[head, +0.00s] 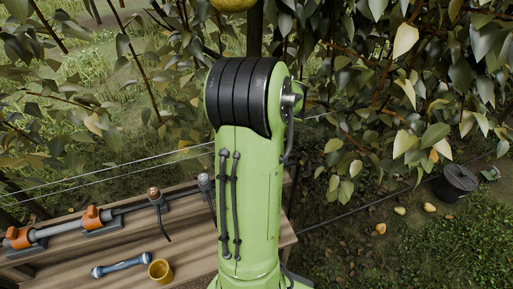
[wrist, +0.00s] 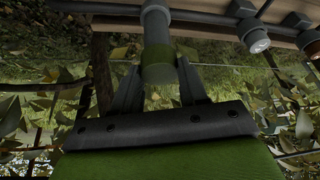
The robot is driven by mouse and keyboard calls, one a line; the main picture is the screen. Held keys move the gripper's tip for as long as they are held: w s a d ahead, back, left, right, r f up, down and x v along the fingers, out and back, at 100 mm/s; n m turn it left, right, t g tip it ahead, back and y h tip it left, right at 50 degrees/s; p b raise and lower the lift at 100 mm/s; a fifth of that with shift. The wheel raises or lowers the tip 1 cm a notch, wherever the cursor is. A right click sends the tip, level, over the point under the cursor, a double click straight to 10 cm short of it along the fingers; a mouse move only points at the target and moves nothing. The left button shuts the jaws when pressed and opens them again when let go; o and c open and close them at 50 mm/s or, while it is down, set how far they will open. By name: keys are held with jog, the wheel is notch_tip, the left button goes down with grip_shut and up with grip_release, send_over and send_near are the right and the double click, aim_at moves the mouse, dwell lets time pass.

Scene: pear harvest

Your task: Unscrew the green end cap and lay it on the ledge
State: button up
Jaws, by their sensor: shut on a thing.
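In the wrist view my gripper (wrist: 158,82) has its two dark fingers on either side of the end of a grey pipe (wrist: 155,25). The fingers are shut on the end cap (wrist: 159,72), which looks dull grey-green in the shade. The cap still lines up with the pipe; I cannot tell how far it is turned. In the head view my green arm hides the gripper and the cap. The wooden ledge (head: 190,255) shows at the lower left.
On the ledge are a blue-ended grey cylinder (head: 121,265) and a yellow cup (head: 160,271). A pipe with orange valves (head: 95,217) runs behind them. Thin wires and pear branches surround my arm. A black bucket (head: 457,183) and several fruits lie on the ground at right.

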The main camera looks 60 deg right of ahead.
jog(key=shift+w+a+r+p, duration=0.1)
jog(key=shift+w+r+p, duration=0.4)
jog(key=shift+r, duration=0.2)
jog(key=o, duration=1.1)
jog(key=shift+a, duration=0.2)
jog(key=shift+d, duration=0.1)
jog(key=shift+s, duration=0.15)
